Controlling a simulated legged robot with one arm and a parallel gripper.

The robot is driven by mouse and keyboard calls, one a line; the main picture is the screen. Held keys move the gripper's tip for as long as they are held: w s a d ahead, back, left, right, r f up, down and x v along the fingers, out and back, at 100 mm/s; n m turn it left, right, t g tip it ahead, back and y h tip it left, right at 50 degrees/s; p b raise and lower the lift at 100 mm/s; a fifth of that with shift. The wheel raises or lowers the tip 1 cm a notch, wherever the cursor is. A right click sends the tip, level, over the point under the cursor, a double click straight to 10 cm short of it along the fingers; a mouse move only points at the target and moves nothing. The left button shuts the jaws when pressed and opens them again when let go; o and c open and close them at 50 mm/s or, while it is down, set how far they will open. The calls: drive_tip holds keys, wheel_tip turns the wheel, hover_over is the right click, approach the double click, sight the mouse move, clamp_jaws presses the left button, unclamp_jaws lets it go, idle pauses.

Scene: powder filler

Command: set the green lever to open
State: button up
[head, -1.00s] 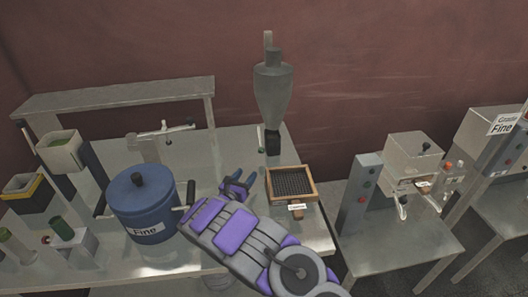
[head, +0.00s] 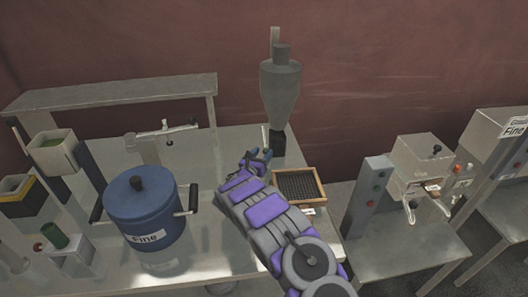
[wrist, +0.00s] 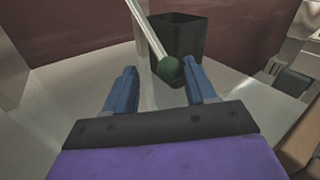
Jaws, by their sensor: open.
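The green lever shows in the wrist view as a green ball knob (wrist: 168,69) on a thin pale rod (wrist: 147,27) that slants down from the top. My gripper (wrist: 159,78) is open, with its two blue fingers apart. The knob appears between the fingertips, closer to the right finger; I cannot tell whether it touches. In the head view my gripper (head: 258,155) is at the base of the grey cone-shaped hopper (head: 280,90). A thin pale rod shows just above the fingers there, and the knob is hidden.
A dark square cup (wrist: 185,35) stands behind the knob. A wooden-framed sieve (head: 318,183) lies right of my gripper. A blue pot labelled "Fine" (head: 143,215) with side handles stands left. A metal arm stand (head: 160,140) is behind it. Machines (head: 420,160) stand on tables at right.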

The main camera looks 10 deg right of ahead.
drive_tip(key=shift+w+d, duration=0.2)
drive_tip(key=shift+w, duration=0.1)
drive_tip(key=shift+w+d+r, duration=0.1)
drive_tip(key=shift+w+d, duration=0.05)
drive_tip(key=shift+d, duration=0.05)
drive_tip(key=shift+w+d, duration=0.1)
drive_tip(key=shift+d, duration=0.95)
drive_tip(key=shift+a, duration=0.1)
drive_tip(key=shift+c, duration=1.2)
drive_tip(key=shift+a, duration=0.7)
drive_tip(key=c, duration=0.4)
drive_tip(key=shift+d, duration=0.35)
clamp_jaws()
drive_tip(key=shift+a, duration=0.15)
